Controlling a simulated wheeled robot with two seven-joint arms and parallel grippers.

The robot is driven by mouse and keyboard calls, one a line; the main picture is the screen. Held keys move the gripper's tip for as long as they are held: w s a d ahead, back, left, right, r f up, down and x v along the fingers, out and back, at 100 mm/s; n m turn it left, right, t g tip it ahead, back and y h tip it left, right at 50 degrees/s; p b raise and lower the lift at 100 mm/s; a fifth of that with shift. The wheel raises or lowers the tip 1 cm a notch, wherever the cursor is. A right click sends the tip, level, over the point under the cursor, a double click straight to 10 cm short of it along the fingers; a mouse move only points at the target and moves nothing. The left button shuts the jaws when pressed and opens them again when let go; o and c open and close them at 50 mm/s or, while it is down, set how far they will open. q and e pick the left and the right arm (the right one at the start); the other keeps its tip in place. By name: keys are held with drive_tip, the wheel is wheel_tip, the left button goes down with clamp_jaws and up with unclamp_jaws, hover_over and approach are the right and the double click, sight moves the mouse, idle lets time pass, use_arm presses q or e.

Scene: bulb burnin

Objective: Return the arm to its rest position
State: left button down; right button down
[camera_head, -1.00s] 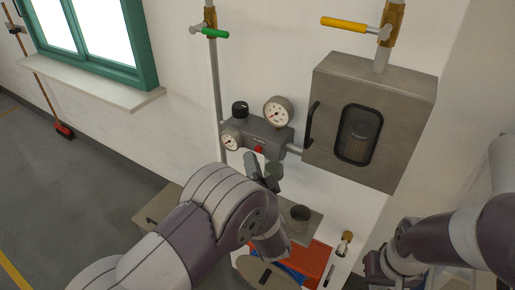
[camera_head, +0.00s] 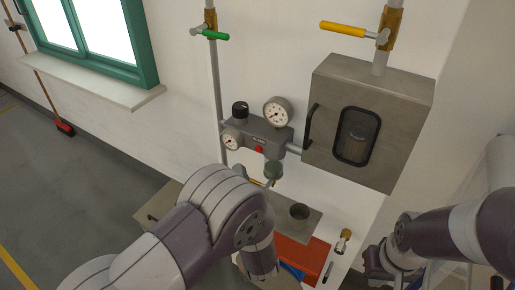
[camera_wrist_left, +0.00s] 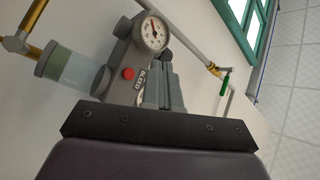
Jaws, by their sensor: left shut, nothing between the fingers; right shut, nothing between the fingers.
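My left arm (camera_head: 215,215) reaches in from the lower left in the head view. Its gripper is mostly hidden behind the arm there. In the left wrist view the left gripper (camera_wrist_left: 168,85) shows shut and empty, with the grey gauge block (camera_wrist_left: 128,60) beyond its fingers. In the head view this block (camera_head: 255,135) is on the wall, with two dials, a black knob and a red button. My right gripper (camera_head: 366,262) is at the lower right, shut and empty, apart from the wall fittings.
A steel box (camera_head: 325,130) with a dark window is on the wall at right. Green (camera_head: 213,35) and yellow (camera_head: 343,28) valve handles are above. A clear bowl (camera_wrist_left: 72,66) hangs below the block. A metal cup (camera_head: 299,214) and red tray (camera_head: 312,258) lie below.

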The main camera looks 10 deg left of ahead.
use_arm(q)
drive_tip(key=s+d+f+n+g+h, duration=0.1)
drive_tip(key=s+d+f+g+h, duration=0.15)
drive_tip(key=f+g+h, duration=0.35)
drive_tip(key=s+d+f+n+g+h, duration=0.1)
drive_tip(key=d+f+n+g+h, duration=0.2)
drive_tip(key=f, duration=0.5)
drive_tip(key=s+a+r+n+g, duration=0.1)
drive_tip(key=s+a+r+g, duration=0.15)
drive_tip(key=s+g, duration=0.35)
drive_tip(key=s+a+r+g, duration=0.2)
drive_tip(key=s+a+g, duration=0.1)
drive_tip(key=s, duration=0.5)
drive_tip(key=shift+n+t+y, duration=0.3)
drive_tip(key=shift+n, duration=0.5)
drive_tip(key=a+r, duration=0.2)
drive_tip(key=a, duration=0.1)
drive_tip(key=a+r, duration=0.1)
drive_tip(key=shift+w+a, duration=0.2)
drive_tip(key=shift+w, duration=0.15)
